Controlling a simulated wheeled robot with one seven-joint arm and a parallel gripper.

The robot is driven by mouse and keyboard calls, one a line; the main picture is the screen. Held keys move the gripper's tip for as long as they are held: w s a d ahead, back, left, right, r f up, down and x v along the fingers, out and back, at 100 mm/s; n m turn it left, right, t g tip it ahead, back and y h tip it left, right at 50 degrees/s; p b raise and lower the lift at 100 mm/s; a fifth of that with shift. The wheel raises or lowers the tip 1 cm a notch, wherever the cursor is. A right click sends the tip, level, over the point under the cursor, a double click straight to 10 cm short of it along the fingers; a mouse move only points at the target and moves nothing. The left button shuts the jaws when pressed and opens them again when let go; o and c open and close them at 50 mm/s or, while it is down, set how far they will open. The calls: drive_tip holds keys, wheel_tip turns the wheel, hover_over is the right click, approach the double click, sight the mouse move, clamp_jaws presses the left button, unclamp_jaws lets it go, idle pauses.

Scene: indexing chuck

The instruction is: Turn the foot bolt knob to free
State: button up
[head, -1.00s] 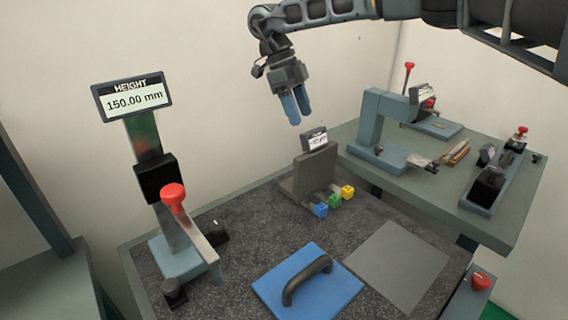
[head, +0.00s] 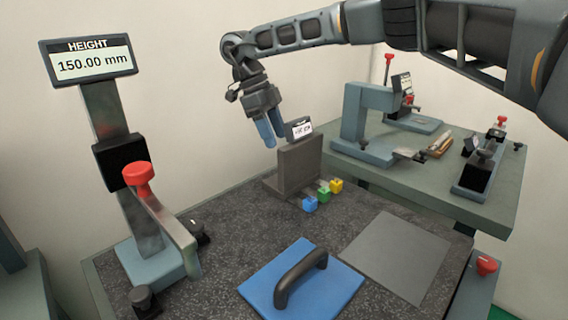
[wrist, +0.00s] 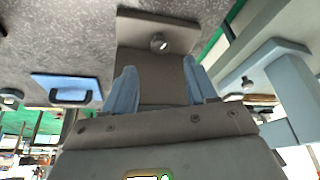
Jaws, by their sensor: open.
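My gripper (head: 270,138) is open and empty, its blue fingers pointing down beside a grey angle plate (head: 298,165) with a small display (head: 299,130) on top. In the wrist view the plate (wrist: 155,80) lies between and beyond the spread fingers (wrist: 160,70). A round metallic knob (wrist: 160,42) shows on the plate's foot, apart from the fingers. I cannot tell for sure that it is the foot bolt knob, or which way it is turned. It is hidden in the head view. I cannot tell whether the fingers touch the plate.
A height gauge (head: 115,140) reading 150.00 mm stands at left, with black knobs (head: 143,298) at its base. Blue, green and yellow cubes (head: 324,194) sit by the plate. A blue plate with a black handle (head: 300,277) lies in front. A side table (head: 420,185) holds other fixtures.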

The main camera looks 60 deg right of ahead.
drive_tip(key=x, duration=0.7)
drive_tip(key=shift+s+f, duration=0.1)
drive_tip(key=shift+f, duration=0.05)
